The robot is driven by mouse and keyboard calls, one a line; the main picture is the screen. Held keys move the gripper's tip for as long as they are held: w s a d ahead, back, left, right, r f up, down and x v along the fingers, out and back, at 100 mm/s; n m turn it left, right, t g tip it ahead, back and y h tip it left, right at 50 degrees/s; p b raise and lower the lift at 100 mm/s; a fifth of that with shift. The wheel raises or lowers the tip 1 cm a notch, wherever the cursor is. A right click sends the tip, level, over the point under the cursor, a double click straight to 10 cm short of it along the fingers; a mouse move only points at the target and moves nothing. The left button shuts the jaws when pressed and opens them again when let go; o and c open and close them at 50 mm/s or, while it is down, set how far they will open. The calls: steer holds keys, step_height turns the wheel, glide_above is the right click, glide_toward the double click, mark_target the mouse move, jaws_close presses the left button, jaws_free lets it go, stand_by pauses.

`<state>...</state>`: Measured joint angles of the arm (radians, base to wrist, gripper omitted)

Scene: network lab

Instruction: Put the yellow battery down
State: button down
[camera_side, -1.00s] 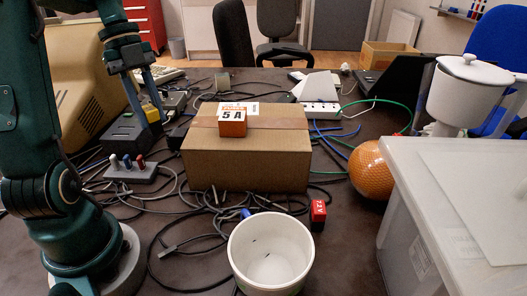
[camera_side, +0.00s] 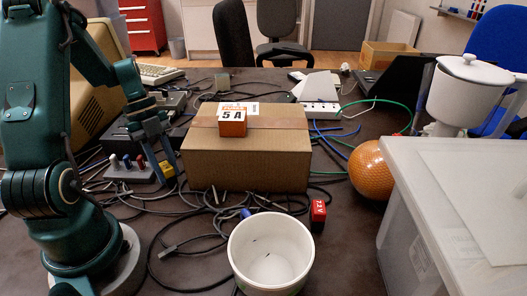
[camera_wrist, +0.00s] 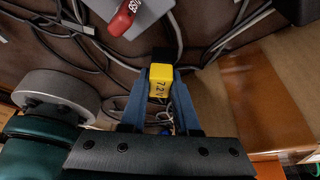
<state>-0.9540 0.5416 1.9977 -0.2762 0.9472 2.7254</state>
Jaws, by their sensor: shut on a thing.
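The yellow battery (camera_side: 167,168), marked 7.2V with a black end, is between the fingers of my gripper (camera_side: 168,174). In the wrist view the yellow battery (camera_wrist: 160,82) is centred between the two blue fingers (camera_wrist: 159,90), which are shut on it. In the side view my gripper points down just left of the cardboard box (camera_side: 246,160), low over the cables. I cannot tell whether the battery touches the table.
A grey block (camera_side: 131,174) with several coloured pegs stands close to the left of my gripper. Cables (camera_side: 190,205) cover the table here. A white bucket (camera_side: 270,255), a red battery (camera_side: 318,212) and an orange ball (camera_side: 371,172) are to the right.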

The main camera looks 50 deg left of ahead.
steer(key=shift+f, duration=0.15)
steer(key=c, duration=0.6)
jaws_free()
steer(key=shift+c, duration=0.2)
steer(key=v, duration=1.2)
steer(key=s+d+r+n+t+y, duration=0.1)
steer(key=d+n+t+y, duration=0.1)
steer(key=d+n, duration=0.7)
steer(key=s+d+r+n+t+y, duration=0.2)
steer(key=d+n+t, duration=0.1)
steer(key=d+n, duration=0.6)
steer(key=shift+s+d+t+y, duration=0.15)
steer(key=shift+d+t+y, duration=0.15)
steer(key=shift+d, duration=1.1)
